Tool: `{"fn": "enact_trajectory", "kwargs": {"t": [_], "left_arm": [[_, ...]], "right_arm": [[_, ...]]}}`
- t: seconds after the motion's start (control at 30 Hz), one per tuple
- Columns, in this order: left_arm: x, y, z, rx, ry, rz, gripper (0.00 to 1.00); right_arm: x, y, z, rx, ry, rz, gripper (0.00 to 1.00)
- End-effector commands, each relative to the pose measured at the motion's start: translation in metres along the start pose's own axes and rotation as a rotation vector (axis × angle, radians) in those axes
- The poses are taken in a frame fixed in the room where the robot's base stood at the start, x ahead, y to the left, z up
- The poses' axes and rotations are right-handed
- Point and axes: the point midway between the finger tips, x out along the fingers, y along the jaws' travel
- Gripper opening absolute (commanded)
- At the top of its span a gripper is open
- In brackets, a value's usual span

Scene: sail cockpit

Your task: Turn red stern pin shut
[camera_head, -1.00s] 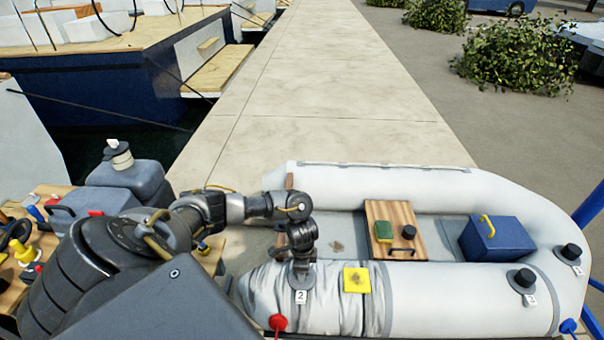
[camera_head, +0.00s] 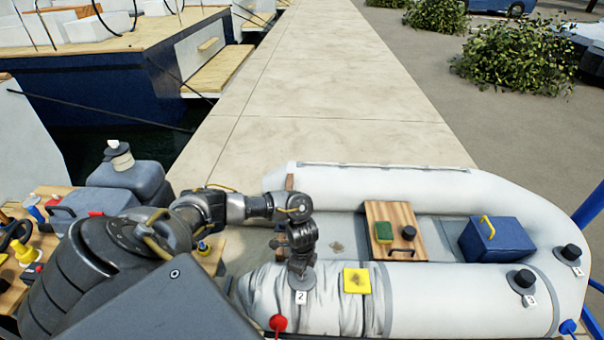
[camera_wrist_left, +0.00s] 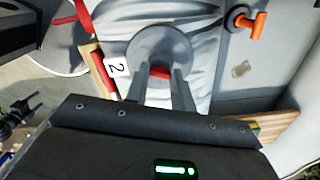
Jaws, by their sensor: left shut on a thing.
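A small red pin (camera_wrist_left: 159,72) shows between the fingers of my left gripper (camera_wrist_left: 161,80) in the left wrist view, at a round grey valve flange (camera_wrist_left: 160,42). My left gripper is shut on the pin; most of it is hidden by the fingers. In the head view my left gripper (camera_head: 301,268) points down onto the grey flange (camera_head: 301,280) beside the white tag 2 (camera_head: 300,297), on the inflatable boat's near tube (camera_head: 440,300). The tube is creased around there. The right gripper is not in view.
A yellow patch (camera_head: 356,281) lies right of the valve, and a red round piece (camera_head: 278,323) is in front of it. An orange handle (camera_wrist_left: 247,23) shows in the wrist view. A wooden seat (camera_head: 380,217) and blue box (camera_head: 491,240) are inside the boat.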

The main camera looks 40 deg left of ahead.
Motion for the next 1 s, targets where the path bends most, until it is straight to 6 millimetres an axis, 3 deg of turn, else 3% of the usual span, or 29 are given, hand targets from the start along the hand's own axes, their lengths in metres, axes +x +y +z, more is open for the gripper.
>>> {"fn": "enact_trajectory", "kwargs": {"t": [1.0], "left_arm": [[0.002,-0.001,-0.001,0.947,0.001,-0.002,0.02]], "right_arm": [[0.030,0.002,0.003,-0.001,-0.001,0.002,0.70]]}}
